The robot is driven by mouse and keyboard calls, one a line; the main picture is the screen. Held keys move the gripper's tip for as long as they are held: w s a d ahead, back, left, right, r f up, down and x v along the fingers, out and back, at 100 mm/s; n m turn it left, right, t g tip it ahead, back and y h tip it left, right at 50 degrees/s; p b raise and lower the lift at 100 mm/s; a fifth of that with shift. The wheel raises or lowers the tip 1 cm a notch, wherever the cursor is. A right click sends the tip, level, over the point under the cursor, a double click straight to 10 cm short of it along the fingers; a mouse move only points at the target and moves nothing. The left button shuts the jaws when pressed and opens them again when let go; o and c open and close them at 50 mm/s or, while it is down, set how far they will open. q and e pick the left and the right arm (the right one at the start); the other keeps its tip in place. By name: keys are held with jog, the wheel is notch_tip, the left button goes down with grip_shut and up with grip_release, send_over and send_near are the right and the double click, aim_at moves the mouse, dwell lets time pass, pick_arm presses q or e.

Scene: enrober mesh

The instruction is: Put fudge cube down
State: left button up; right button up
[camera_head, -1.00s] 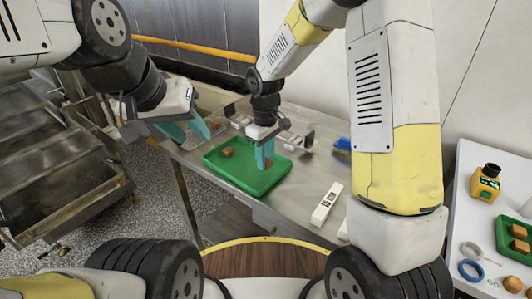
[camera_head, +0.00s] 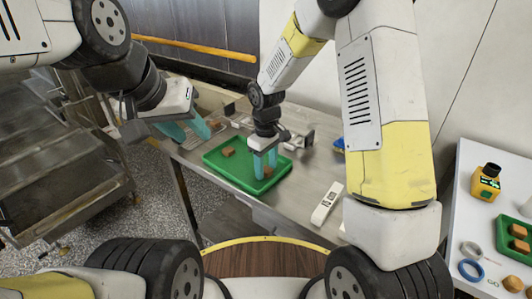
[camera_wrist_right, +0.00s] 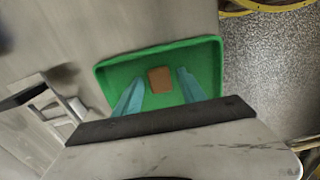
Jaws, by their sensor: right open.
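My right gripper (camera_head: 266,176) is over the green tray (camera_head: 222,170) with its teal fingers spread apart. A brown fudge cube (camera_head: 268,171) is at the fingertips, low in the tray. In the right wrist view this cube (camera_wrist_right: 160,80) shows against the green tray floor, with a gap to the finger (camera_wrist_right: 160,84) on each side. A second brown cube (camera_head: 228,152) lies in the tray's far left part; I do not see it in the wrist view. My left gripper (camera_head: 192,132) is open and empty, left of the tray.
The tray stands on a metal table (camera_head: 300,182). A white device (camera_head: 326,203) lies to its right. A white side table (camera_head: 463,215) at far right holds a yellow bottle (camera_head: 486,182), rings and another green tray (camera_head: 503,232) with brown pieces. Metal shelving (camera_head: 60,190) stands at left.

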aim_at(266, 169)
jog(key=shift+r, duration=0.1)
notch_tip(266, 169, up, 12)
jog(key=s+d+r+m+t+y, duration=0.15)
jog(key=s+d+r+m, duration=0.25)
jog(key=s+d+r, duration=0.5)
jog(key=s+d+r+m+t, duration=0.2)
jog(key=s, duration=0.3)
jog(key=s+d+r+m+t, duration=0.2)
jog(key=s+m, duration=0.1)
jog(key=s, duration=0.2)
jog(key=shift+s+d+m+t+y, duration=0.15)
jog(key=shift+d+m+t+y, duration=0.15)
jog(key=shift+d+t+y, duration=0.1)
